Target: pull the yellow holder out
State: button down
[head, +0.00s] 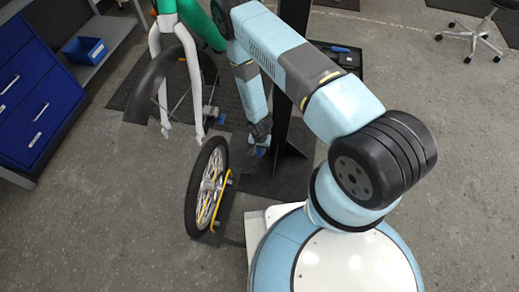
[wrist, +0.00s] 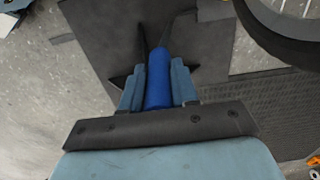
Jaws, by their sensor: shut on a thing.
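The yellow holder (head: 222,201) is a thin yellow frame low along the right side of a spoked wheel (head: 207,187). The wheel stands upright on the floor. My gripper (head: 259,148) is down to the right of the wheel, apart from the holder. In the wrist view my gripper (wrist: 158,72) is shut on a blue handle (wrist: 158,80) that lies between its two light-blue fingers. Dark thin parts extend beyond the handle; I cannot tell whether they belong to it. I do not make out the yellow holder in the wrist view, where part of the wheel (wrist: 285,35) shows.
A bike frame with a white fork (head: 188,62) and dark fender stands behind the wheel. A black stand post (head: 291,105) rises just right of my gripper. Blue drawers (head: 37,105) and a blue bin (head: 86,50) are at left. The front-left floor is clear.

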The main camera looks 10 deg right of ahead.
jog(key=s+d, duration=0.3)
jog(key=d, duration=0.5)
jog(key=shift+d, duration=0.25)
jog(key=c, duration=0.9)
grip_release()
jog(key=shift+o, duration=0.2)
notch_tip(320, 180, up, 7)
jog(key=shift+r, duration=0.2)
